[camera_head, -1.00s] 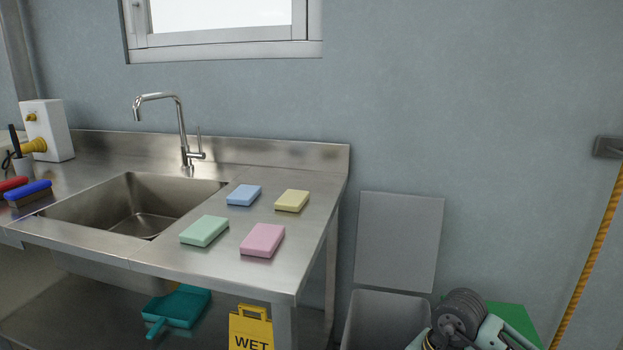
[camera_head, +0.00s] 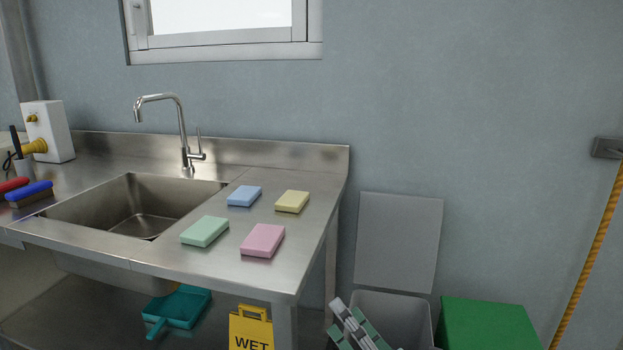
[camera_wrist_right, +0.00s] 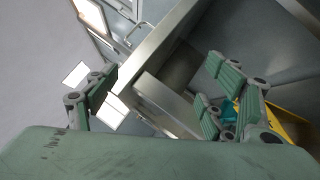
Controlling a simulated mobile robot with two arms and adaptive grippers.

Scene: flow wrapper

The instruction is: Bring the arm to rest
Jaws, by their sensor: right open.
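My right gripper (camera_head: 358,325) shows at the bottom edge of the head view, its green-padded fingers in front of the open grey bin, below and right of the counter. In the right wrist view my right gripper (camera_wrist_right: 165,95) is open, with its fingers wide apart and nothing between them. The rest of that arm is outside the head view. My left gripper is in neither view.
A steel counter (camera_head: 215,262) holds several coloured blocks beside a sink (camera_head: 135,210). The grey bin (camera_head: 392,303) has its lid up against the wall; a green box (camera_head: 488,322) is right of it. A yellow wet sign (camera_head: 250,328) stands under the counter.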

